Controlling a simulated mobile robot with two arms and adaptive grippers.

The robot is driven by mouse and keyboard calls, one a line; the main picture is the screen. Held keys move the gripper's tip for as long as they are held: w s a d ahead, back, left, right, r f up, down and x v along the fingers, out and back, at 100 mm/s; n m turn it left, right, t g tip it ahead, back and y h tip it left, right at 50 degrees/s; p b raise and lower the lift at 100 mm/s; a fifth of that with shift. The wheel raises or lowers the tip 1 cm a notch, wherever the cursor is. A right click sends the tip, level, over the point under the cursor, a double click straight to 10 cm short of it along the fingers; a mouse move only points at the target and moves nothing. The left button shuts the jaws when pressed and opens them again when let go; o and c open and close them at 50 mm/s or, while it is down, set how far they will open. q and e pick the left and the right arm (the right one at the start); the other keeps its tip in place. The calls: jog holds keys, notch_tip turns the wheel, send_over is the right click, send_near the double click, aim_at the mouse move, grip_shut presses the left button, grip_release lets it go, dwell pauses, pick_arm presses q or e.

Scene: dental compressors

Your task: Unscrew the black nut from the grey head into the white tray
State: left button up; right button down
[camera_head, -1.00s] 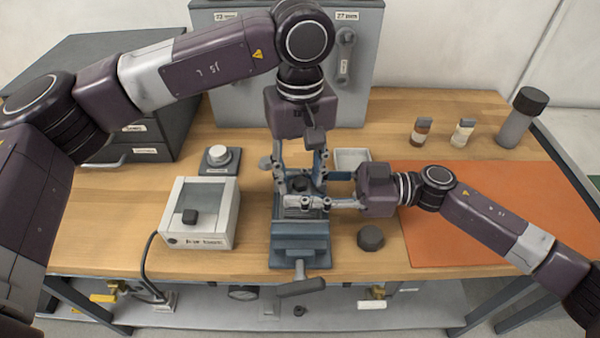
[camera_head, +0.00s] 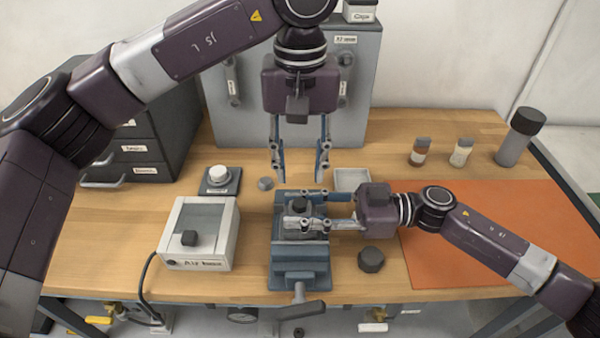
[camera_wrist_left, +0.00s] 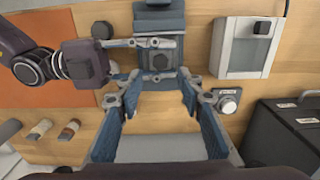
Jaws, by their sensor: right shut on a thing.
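The black nut (camera_head: 299,203) sits on top of the grey head (camera_head: 297,211), which stands in the blue-grey vise (camera_head: 300,272). The nut also shows in the left wrist view (camera_wrist_left: 160,61). My right gripper (camera_head: 310,210) reaches in from the right and is shut on the grey head, below the nut; its fingers partly hide the head. My left gripper (camera_head: 300,172) is open and empty, raised above and behind the vise, fingers pointing down. The white tray (camera_head: 352,189) lies on the bench behind my right gripper, its front partly hidden.
A box with a clear lid (camera_head: 201,233) stands left of the vise. A knob unit (camera_head: 220,180) and small round grey part (camera_head: 266,183) lie behind. A dark hexagonal piece (camera_head: 371,259) lies right of the vise. Bottles stand behind the orange mat (camera_head: 490,220).

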aim_at(300, 202)
pick_arm(q)
notch_tip(300, 202, down, 8)
jog(key=shift+r, duration=0.15)
dwell(0.3)
grip_shut()
jog(key=n, duration=0.3)
dwell(0.4)
jog(key=shift+o, duration=0.3)
grip_release()
